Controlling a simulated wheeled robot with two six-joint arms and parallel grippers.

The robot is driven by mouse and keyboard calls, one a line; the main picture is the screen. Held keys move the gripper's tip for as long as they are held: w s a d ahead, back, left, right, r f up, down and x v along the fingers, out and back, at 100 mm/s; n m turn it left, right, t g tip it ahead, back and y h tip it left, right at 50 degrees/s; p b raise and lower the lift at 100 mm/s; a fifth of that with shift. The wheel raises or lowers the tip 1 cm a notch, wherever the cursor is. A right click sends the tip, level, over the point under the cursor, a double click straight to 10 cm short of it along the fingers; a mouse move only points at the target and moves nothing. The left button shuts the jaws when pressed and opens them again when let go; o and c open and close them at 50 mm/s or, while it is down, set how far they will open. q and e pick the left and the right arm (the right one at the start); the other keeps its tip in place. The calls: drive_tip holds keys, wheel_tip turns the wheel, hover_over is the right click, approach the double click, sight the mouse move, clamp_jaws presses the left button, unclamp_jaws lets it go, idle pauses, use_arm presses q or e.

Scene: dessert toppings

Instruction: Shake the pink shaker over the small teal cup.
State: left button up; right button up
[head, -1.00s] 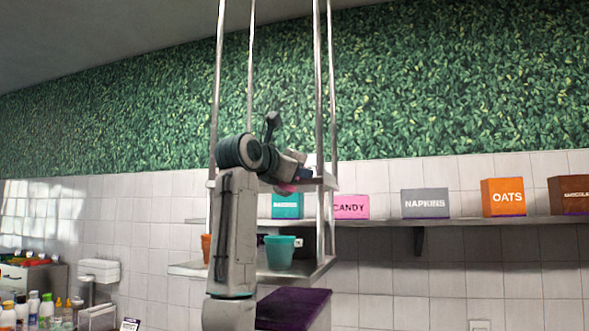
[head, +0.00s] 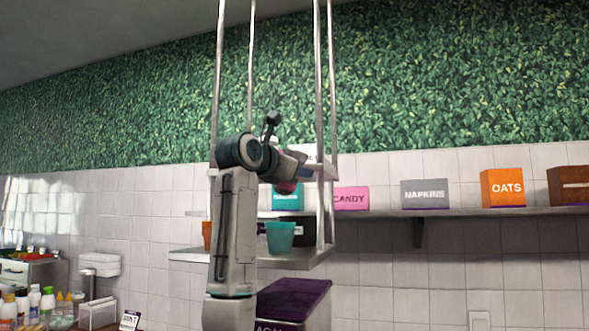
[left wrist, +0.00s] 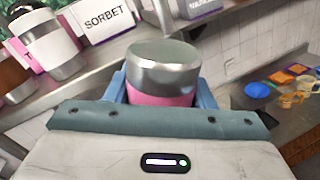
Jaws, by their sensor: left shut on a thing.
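The small teal cup (head: 280,238) stands upright on the lower level of the hanging metal shelf in the head view. My left gripper (head: 296,176) is above the cup, near the upper shelf level. In the left wrist view my left gripper (left wrist: 160,92) is shut on the pink shaker (left wrist: 162,72), which has a silver metal end. The cup does not show clearly in the left wrist view. My right gripper is in neither view.
An orange cup (head: 207,235) stands left of my arm on the same shelf. Metal posts (head: 321,120) frame the hanging shelf closely. A long wall shelf holds a pink candy box (head: 351,198), a grey napkins box (head: 425,194) and an orange oats box (head: 502,188).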

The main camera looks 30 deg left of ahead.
sight(295, 154)
use_arm(q)
drive_tip(key=shift+r+p, duration=1.15)
drive_tip(key=shift+r, duration=0.45)
drive_tip(key=shift+r+p, duration=1.55)
drive_tip(key=shift+r, duration=0.7)
drive_tip(key=shift+f, duration=0.15)
wheel_tip(295, 154, down, 8)
drive_tip(key=b, duration=0.7)
drive_tip(key=shift+f+b, duration=0.1)
drive_tip(key=shift+b, duration=0.3)
drive_tip(key=shift+r, duration=0.2)
drive_tip(key=shift+s, duration=0.1)
